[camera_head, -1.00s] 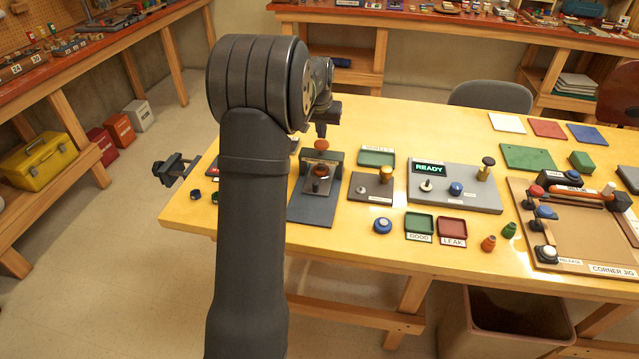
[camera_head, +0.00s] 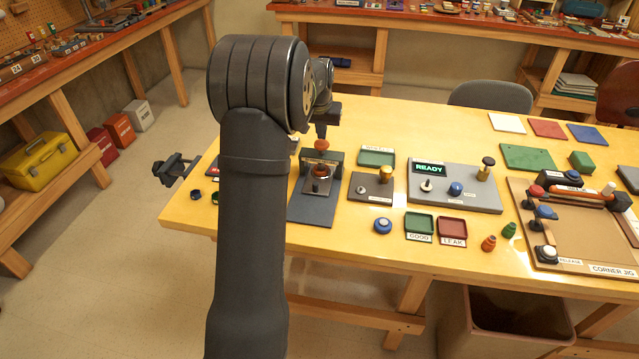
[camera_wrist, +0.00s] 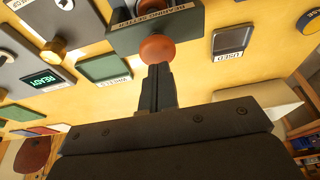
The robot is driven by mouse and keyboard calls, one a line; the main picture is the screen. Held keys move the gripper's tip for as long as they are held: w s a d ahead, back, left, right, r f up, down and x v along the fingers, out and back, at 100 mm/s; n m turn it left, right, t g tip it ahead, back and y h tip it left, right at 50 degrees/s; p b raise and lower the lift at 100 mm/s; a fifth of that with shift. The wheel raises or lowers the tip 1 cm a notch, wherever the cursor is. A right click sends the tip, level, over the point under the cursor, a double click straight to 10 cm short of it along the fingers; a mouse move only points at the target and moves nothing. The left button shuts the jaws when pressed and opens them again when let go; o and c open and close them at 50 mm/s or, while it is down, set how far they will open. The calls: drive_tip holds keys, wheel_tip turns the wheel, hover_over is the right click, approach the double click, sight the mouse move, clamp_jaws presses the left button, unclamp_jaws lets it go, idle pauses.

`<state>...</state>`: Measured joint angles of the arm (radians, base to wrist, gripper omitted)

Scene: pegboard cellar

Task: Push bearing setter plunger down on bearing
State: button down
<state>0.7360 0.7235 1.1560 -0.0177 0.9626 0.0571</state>
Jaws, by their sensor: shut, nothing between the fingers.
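The bearing setter (camera_head: 334,160) is a dark frame on a blue-grey base at the table's left part, and its label shows upside down in the wrist view (camera_wrist: 170,17). Its plunger has a round orange-red knob (camera_head: 321,144), which also shows in the wrist view (camera_wrist: 157,48). A small orange-brown ring-like part (camera_head: 320,171), perhaps the bearing, shows under the frame. My gripper (camera_head: 321,135) is shut and empty, pointing down with its fingertips at the top of the knob. In the wrist view the fingertips (camera_wrist: 158,68) overlap the knob's edge; whether they press on it I cannot tell.
A plate with a gold knob (camera_head: 386,174) and the grey READY tester (camera_head: 450,203) stand to the right. The green GOOD tray (camera_head: 407,226) and red LEAK tray (camera_head: 466,230) lie in front. My arm covers the table left of the setter.

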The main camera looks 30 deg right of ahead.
drive_tip(key=shift+f, duration=1.35)
drive_tip(key=shift+r, duration=3)
drive_tip(key=shift+f, duration=0.1)
